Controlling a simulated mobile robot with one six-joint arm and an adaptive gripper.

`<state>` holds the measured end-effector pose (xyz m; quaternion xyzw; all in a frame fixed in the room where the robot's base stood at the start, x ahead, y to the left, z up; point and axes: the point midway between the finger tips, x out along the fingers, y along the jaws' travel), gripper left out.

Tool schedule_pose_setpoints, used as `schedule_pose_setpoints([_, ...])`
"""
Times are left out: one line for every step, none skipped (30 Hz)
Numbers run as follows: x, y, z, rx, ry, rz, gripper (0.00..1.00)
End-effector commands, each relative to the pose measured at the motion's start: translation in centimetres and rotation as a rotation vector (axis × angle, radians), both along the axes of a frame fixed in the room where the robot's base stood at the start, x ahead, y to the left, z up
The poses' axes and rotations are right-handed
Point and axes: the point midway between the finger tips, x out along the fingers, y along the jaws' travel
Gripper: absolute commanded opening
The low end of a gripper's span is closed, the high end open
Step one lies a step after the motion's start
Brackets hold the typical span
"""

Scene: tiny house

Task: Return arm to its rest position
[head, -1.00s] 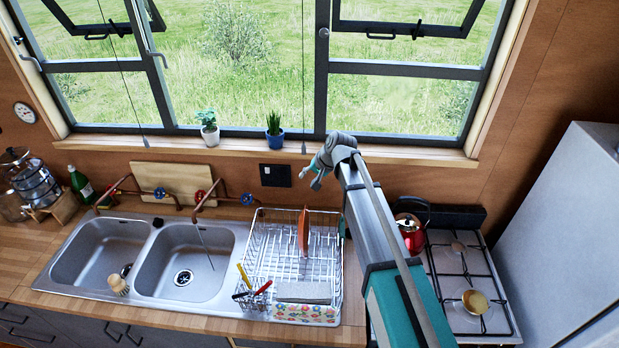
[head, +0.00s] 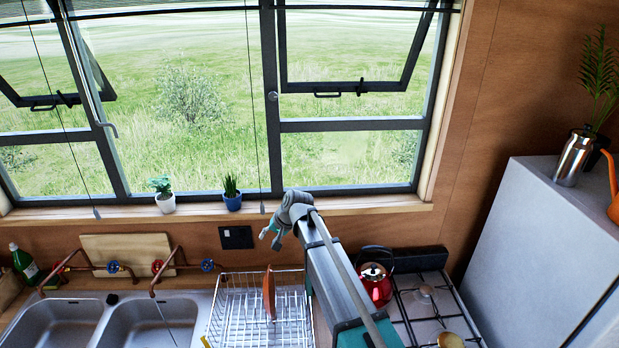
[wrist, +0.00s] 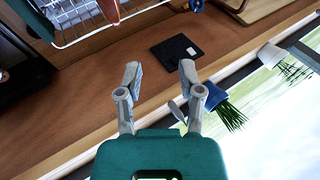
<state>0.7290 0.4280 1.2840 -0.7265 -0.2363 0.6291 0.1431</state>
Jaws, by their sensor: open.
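My gripper (head: 271,238) is at the end of my raised arm, above the dish rack and in front of the window sill. In the wrist view my gripper (wrist: 158,78) has its two fingers apart with nothing between them. Beyond the fingertips a dark wall plate (wrist: 177,52) shows on the wooden wall. The same wall plate (head: 236,238) is just left of my gripper in the head view. My gripper holds nothing.
The wire dish rack (head: 222,312) holds an upright orange plate (head: 269,293). Potted plants, one in a blue pot (head: 233,202), stand on the sill (head: 350,207). A red kettle (head: 376,286) is on the stove (head: 428,303), right of my arm. A grey cabinet (head: 530,235) stands further right.

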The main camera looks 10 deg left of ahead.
Motion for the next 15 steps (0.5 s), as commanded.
schedule_pose_setpoints([0.0, 0.0, 0.0, 0.0, 0.0, 0.0, 0.49])
schedule_pose_setpoints([0.0, 0.0, 0.0, 0.0, 0.0, 0.0, 0.49])
schedule_pose_setpoints([-0.1, -0.4, -0.3, -0.004, 0.0, -0.002, 0.49])
schedule_pose_setpoints([-0.2, -0.7, -0.6, -0.007, -0.001, -0.003, 0.49])
schedule_pose_setpoints([-0.2, -1.1, -0.8, -0.011, -0.001, -0.003, 0.49])
schedule_pose_setpoints([-0.3, -1.8, -1.2, -0.017, -0.002, -0.004, 0.49])
schedule_pose_setpoints([-0.4, -2.4, -1.6, -0.024, -0.003, -0.006, 0.49])
schedule_pose_setpoints([-0.5, -3.1, -2.1, -0.032, -0.003, -0.008, 0.49])
schedule_pose_setpoints([-0.7, -4.1, -2.7, -0.044, -0.004, -0.011, 0.49])
schedule_pose_setpoints([-0.9, -5.0, -3.2, -0.052, -0.004, -0.013, 0.49])
schedule_pose_setpoints([-1.1, -5.9, -3.8, -0.062, -0.005, -0.015, 0.49])
schedule_pose_setpoints([-1.3, -7.3, -4.6, -0.078, -0.006, -0.019, 0.49])
schedule_pose_setpoints([-1.6, -8.3, -5.2, -0.09, -0.006, -0.021, 0.49])
schedule_pose_setpoints([-1.8, -9.4, -5.8, -0.102, -0.006, -0.024, 0.49])
schedule_pose_setpoints([-2.2, -11.0, -6.7, -0.121, -0.006, -0.028, 0.49])
